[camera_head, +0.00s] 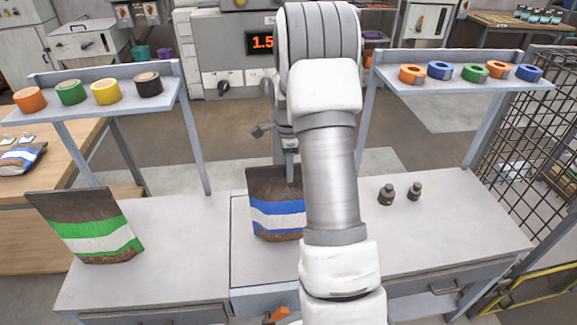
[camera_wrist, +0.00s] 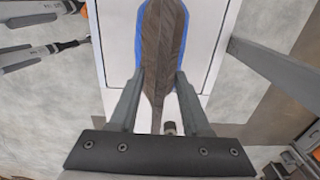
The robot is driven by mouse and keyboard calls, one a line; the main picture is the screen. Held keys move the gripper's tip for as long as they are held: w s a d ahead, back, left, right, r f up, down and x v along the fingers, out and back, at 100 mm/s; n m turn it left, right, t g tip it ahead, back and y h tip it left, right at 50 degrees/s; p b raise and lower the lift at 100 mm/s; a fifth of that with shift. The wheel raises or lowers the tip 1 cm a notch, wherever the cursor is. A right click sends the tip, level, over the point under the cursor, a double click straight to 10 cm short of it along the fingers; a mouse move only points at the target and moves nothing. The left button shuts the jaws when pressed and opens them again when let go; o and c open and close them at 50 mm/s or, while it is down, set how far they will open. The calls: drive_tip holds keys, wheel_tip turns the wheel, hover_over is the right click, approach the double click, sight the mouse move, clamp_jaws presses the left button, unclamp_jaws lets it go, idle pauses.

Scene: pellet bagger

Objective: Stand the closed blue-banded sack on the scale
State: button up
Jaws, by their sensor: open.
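The blue-banded sack (camera_head: 277,222) stands upright on the middle of the grey bench, brown with blue and white bands; my arm hides its right side. In the wrist view the sack (camera_wrist: 163,35) is seen from above, its narrow top running between my fingers. My gripper (camera_wrist: 157,80) is open, one finger on each side of the sack top, with gaps visible. In the head view my gripper (camera_head: 288,143) is mostly hidden by my arm, at the sack's top.
A green-banded sack (camera_head: 90,228) leans on the bench's left part. Two dark weights (camera_head: 386,194) (camera_head: 415,191) stand at right. Shelves with tape rolls (camera_head: 106,91) (camera_head: 475,72) flank the bench. A red display (camera_head: 262,41) is partly hidden behind my arm. The right bench is mostly clear.

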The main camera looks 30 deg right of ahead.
wheel_tip(320, 180, up, 16)
drive_tip(key=s+a+r+n+t, duration=0.1)
drive_tip(key=s+a+r+n, duration=0.35)
drive_tip(key=a+r, duration=0.25)
drive_tip(key=s+a+f+n+t, duration=0.1)
drive_tip(key=s+a+n+t, duration=0.3)
drive_tip(key=s+a+n, duration=1.2)
drive_tip(key=shift+s+n, duration=1.25)
drive_tip(key=shift+s, duration=0.6)
